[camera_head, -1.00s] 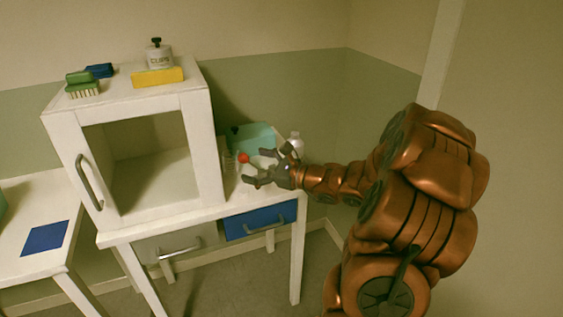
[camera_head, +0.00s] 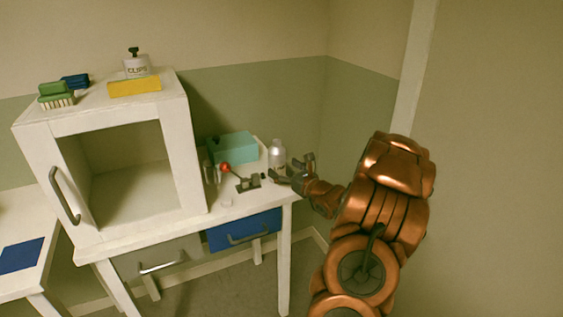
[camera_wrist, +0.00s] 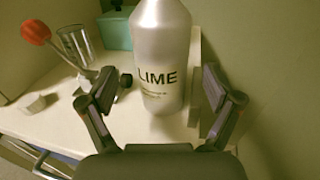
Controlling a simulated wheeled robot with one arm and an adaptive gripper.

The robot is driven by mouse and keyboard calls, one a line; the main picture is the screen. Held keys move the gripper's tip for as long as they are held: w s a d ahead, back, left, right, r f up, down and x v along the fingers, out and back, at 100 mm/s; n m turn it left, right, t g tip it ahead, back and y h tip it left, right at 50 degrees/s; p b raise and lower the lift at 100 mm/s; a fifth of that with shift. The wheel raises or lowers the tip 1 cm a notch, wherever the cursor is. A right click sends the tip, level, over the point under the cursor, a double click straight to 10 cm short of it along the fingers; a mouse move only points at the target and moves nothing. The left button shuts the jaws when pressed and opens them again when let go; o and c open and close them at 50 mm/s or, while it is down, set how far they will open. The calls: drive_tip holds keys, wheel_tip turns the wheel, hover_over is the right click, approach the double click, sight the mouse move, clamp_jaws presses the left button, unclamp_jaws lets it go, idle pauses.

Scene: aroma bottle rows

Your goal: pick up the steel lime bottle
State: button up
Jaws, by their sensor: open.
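The steel lime bottle (camera_wrist: 161,58) stands upright on the white table, a silvery-grey bottle with the word LIME facing my wrist camera. It also shows in the head view (camera_head: 277,156), just behind my gripper. My gripper (camera_wrist: 159,90) is open, with one finger to the left and one to the right of the bottle's lower part in the wrist view. The bottle lies ahead of and between the fingers, which are apart from it. In the head view my gripper (camera_head: 288,172) is at the table's right end. The bottle's top is cut off in the wrist view.
Left of the bottle are a red-knobbed lever (camera_head: 225,168), a clear glass (camera_wrist: 74,46) and a teal box (camera_head: 233,147). A small dark object (camera_wrist: 125,81) sits close by the left finger. A white open-fronted cabinet (camera_head: 190,150) stands further left. A blue drawer (camera_head: 243,230) is below.

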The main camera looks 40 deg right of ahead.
sight(283, 166)
drive_tip(key=shift+w+d, duration=0.15)
drive_tip(key=shift+w, duration=0.75)
drive_tip(key=shift+w+d, duration=0.15)
drive_tip(key=shift+w, duration=0.75)
drive_tip(key=shift+c, duration=0.2)
drive_tip(key=shift+r, duration=0.1)
drive_tip(key=c, duration=1.5)
drive_tip(key=shift+o, duration=0.2)
